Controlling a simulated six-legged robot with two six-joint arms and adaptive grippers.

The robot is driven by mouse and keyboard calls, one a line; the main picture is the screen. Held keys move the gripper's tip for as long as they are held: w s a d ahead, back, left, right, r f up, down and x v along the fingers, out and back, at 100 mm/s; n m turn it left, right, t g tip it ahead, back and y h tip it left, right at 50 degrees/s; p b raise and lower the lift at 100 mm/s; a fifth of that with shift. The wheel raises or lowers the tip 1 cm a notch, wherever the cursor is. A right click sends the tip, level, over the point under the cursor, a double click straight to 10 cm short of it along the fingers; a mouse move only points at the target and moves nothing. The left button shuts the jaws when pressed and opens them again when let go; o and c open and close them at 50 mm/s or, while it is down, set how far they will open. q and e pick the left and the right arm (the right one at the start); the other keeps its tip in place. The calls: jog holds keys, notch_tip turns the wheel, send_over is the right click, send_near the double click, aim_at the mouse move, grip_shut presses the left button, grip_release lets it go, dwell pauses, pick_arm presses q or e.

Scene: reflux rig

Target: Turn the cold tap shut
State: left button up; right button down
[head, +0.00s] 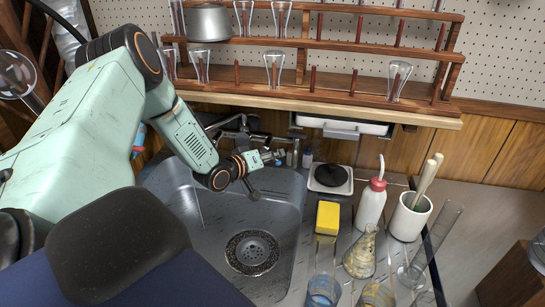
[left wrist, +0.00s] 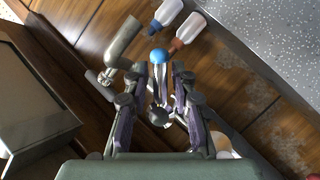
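The tap (head: 240,132) stands at the back of the sink, grey and metallic. In the left wrist view a grey tap pipe (left wrist: 124,42) shows at the upper left, and a blue round knob (left wrist: 159,56), which looks like the cold tap's handle, lies at my fingertips. My left gripper (head: 272,158) is over the back of the sink beside the tap. In the left wrist view its two fingers (left wrist: 164,72) stand apart, with the blue knob between or just beyond the tips. I cannot tell whether they touch it. My arm hides part of the tap. My right gripper is out of view.
The sink (head: 205,225) lies below my arm. A yellow sponge (head: 328,217), a wash bottle (head: 371,200), a white pot (head: 409,216) and glassware stand to its right. A wooden shelf (head: 330,98) with glasses hangs above. Two small bottles (left wrist: 188,28) show beyond the fingers in the left wrist view.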

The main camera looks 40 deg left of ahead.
pick_arm(q)
grip_shut()
jog(key=shift+a+m+g+y+p, duration=0.1)
jog(key=shift+m+g+y+p, duration=0.25)
jog(key=shift+p, duration=0.65)
jog(key=m+p, duration=0.1)
jog(key=m+g+y+p, duration=0.1)
jog(key=p, duration=0.1)
jog(key=shift+s+a+f+p, duration=0.1)
jog(key=shift+s+a+p, duration=0.1)
jog(key=shift+a+p, duration=0.1)
jog(key=shift+s+a+f+m+g+y+p, duration=0.1)
jog(key=shift+a+m+g+y+p, duration=0.15)
jog(key=shift+m+g+y+p, duration=0.5)
jog(key=shift+s+a+f+m+g+y+p, duration=0.1)
jog(key=shift+a+m+g+y+p, duration=0.2)
jog(key=shift+p, duration=0.8)
